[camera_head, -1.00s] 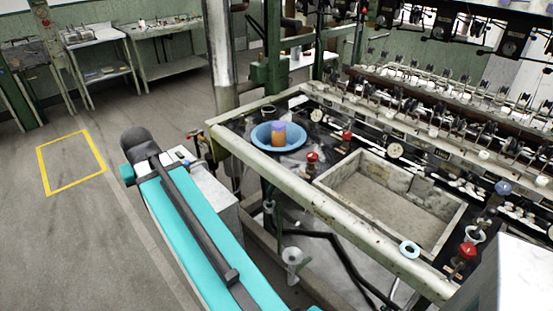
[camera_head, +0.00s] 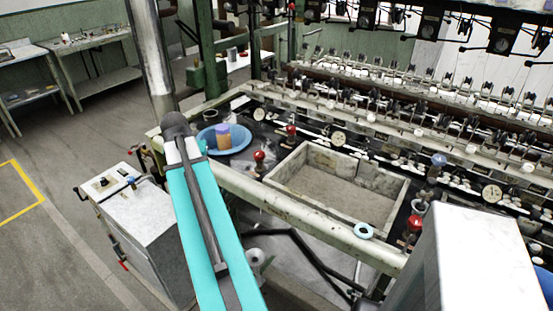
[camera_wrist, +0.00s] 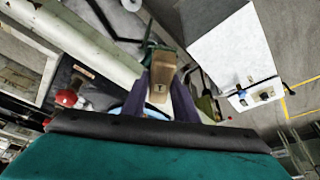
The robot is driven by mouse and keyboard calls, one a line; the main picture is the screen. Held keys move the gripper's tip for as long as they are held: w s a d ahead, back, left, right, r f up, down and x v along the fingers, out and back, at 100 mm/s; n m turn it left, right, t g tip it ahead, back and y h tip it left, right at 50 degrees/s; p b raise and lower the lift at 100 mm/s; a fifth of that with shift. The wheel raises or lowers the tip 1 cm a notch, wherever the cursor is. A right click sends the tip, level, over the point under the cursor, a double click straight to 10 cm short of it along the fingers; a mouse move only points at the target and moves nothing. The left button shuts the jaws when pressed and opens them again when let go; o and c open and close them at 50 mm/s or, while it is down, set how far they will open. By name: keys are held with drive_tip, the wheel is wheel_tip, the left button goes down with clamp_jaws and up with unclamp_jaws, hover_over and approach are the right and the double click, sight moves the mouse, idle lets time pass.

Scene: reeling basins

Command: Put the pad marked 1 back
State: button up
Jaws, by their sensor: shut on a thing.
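In the wrist view, my gripper (camera_wrist: 162,68) is shut on a tan-brown block-like pad (camera_wrist: 160,87) with a dark mark on its face that looks like a 1 seen upside down. Dark purplish fingers flank it. Part of a blue dish (camera_wrist: 130,105) shows behind the fingers. In the head view, the blue dish (camera_head: 240,145) sits on the bench's left end, with an orange-brown, purple-topped cylinder (camera_head: 222,138) in it. My teal arm reaches up to the bench edge beside the dish. The gripper and pad are hidden or unclear there.
A stone basin (camera_head: 340,190) lies right of the dish, with red knobs (camera_head: 259,157) around it. A pale blue ring (camera_head: 363,231) lies on the front rail. A white-topped cabinet (camera_head: 140,205) stands left of my arm. Reeling machinery fills the back.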

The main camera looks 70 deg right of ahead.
drive_tip(key=s+d+m, duration=0.1)
drive_tip(key=s+d, duration=0.2)
drive_tip(key=s+d+m, duration=0.1)
drive_tip(key=s+d, duration=0.2)
drive_tip(key=s, duration=0.1)
drive_tip(key=s+d+f+m+g, duration=0.1)
drive_tip(key=s+d, duration=0.3)
drive_tip(key=shift+f+m+h, duration=0.1)
drive_tip(key=shift+m+h, duration=0.2)
drive_tip(key=s+d+m+g, duration=0.1)
drive_tip(key=s+d+m, duration=0.1)
drive_tip(key=s, duration=0.5)
drive_tip(key=s+d+f+m, duration=0.1)
drive_tip(key=s+d+m, duration=0.1)
drive_tip(key=s+d, duration=0.3)
drive_tip(key=shift+s+d+f+g+b, duration=0.2)
drive_tip(key=shift+s+g+b, duration=0.25)
drive_tip(key=shift+s, duration=0.55)
drive_tip(key=shift+w+d+r, duration=0.1)
drive_tip(key=shift+d, duration=0.1)
